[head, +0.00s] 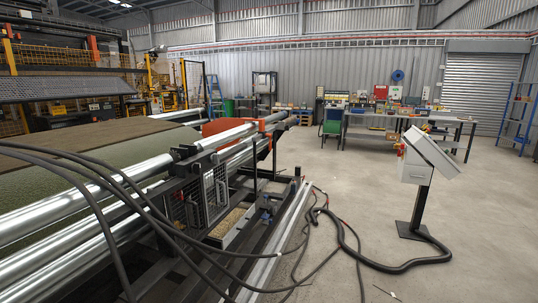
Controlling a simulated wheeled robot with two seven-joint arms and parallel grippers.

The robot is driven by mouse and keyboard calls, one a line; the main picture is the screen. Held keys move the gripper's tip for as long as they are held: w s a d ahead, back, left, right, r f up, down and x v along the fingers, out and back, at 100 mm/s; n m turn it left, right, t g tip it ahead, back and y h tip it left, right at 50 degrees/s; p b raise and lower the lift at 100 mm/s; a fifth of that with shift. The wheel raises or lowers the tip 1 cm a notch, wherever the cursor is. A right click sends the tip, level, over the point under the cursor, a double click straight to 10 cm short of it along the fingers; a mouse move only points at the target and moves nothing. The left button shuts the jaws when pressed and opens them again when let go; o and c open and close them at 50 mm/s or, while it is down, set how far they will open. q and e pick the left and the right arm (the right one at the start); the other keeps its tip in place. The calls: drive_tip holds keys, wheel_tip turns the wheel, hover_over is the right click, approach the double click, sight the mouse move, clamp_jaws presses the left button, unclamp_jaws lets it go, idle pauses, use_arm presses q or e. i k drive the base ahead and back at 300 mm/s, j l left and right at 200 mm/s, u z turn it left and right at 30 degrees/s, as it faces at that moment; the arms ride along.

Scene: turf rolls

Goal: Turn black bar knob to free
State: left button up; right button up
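I cannot make out a black bar knob in the head view. A light grey control box (415,170) with a sloped top stands on a dark post at the right. Small red and yellow parts (401,148) show on its left side, too small to identify. The face of its tilted top is turned away and hidden. Neither of my grippers is in view.
A roller machine (62,205) with green turf and shiny rollers fills the left. Black hoses (345,240) lie on the floor between it and the post's base (412,231). A cluttered workbench (405,118) stands behind. The floor at right (490,215) is clear.

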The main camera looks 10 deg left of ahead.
sight(196, 167)
drive_tip(key=i+l+z, duration=0.15)
drive_tip(key=i, duration=0.7)
drive_tip(key=i+l+z, duration=0.15)
drive_tip(key=i, duration=0.65)
drive_tip(key=l, duration=0.1)
